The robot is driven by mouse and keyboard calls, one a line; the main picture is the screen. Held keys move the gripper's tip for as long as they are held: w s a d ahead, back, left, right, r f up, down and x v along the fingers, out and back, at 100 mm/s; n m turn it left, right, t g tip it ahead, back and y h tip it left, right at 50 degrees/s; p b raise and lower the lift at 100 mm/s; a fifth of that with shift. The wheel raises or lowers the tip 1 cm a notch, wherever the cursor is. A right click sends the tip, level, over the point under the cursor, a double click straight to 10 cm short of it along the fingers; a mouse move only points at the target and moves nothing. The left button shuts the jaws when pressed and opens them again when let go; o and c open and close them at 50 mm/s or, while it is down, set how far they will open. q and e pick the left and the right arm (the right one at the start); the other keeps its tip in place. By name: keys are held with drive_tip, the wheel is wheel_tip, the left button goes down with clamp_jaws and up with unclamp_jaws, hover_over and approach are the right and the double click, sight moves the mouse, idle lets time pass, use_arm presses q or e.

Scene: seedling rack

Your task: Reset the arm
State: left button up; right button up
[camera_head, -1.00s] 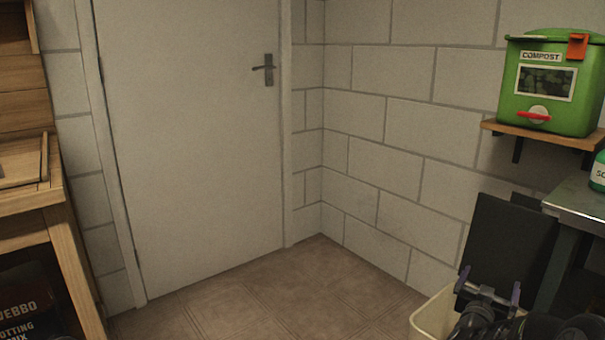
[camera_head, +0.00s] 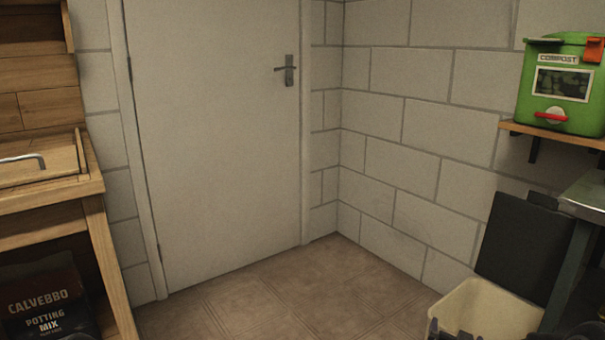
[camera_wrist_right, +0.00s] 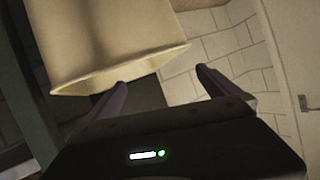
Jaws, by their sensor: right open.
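My right gripper (camera_wrist_right: 162,88) is open in the right wrist view, with its two dark fingers apart and nothing between them. The cream bin (camera_wrist_right: 110,40) is close beyond the fingers, its rim near the left finger; I cannot tell whether they touch. The same cream bin stands open at the lower right of the head view (camera_head: 490,308). Dark parts at the bottom edge there may be my right arm. My left gripper is in neither view.
A wooden bench (camera_head: 95,190) stands left, with a potting mix bag (camera_head: 45,305) below. A closed white door (camera_head: 220,130) is at the back. A green compost box (camera_head: 560,100) sits on a wall shelf (camera_head: 560,135). A metal table (camera_head: 590,195) is at right. The middle floor is clear.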

drive_tip(key=s+a+f+n+g+y, duration=0.1)
drive_tip(key=s+a+f+g+y, duration=0.15)
drive_tip(key=s+a+f, duration=0.45)
drive_tip(key=s+a+f+n+g+y, duration=0.1)
drive_tip(key=s+a+f+g+y, duration=0.2)
drive_tip(key=a+f, duration=0.6)
drive_tip(key=s+a+f+n+g+y, duration=0.1)
drive_tip(key=s+a+f+g+y, duration=0.2)
drive_tip(key=s+a, duration=0.7)
drive_tip(key=s+a+f+n+g+y, duration=0.15)
drive_tip(key=s+a+f, duration=0.35)
drive_tip(key=s, duration=0.9)
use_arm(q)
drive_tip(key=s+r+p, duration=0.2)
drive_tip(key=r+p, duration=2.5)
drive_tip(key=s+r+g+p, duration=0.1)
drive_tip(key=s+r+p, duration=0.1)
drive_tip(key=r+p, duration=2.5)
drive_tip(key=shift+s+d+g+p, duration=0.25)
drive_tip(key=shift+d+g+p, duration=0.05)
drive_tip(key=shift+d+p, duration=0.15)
use_arm(e)
drive_tip(key=s+a+r+g, duration=0.1)
drive_tip(key=s+r, duration=0.1)
drive_tip(key=r, duration=2.4)
drive_tip(key=s+r+g, duration=0.1)
drive_tip(key=s+r, duration=0.1)
drive_tip(key=r, duration=2.5)
drive_tip(key=shift+s+a+r, duration=0.3)
drive_tip(key=shift+s+a, duration=0.05)
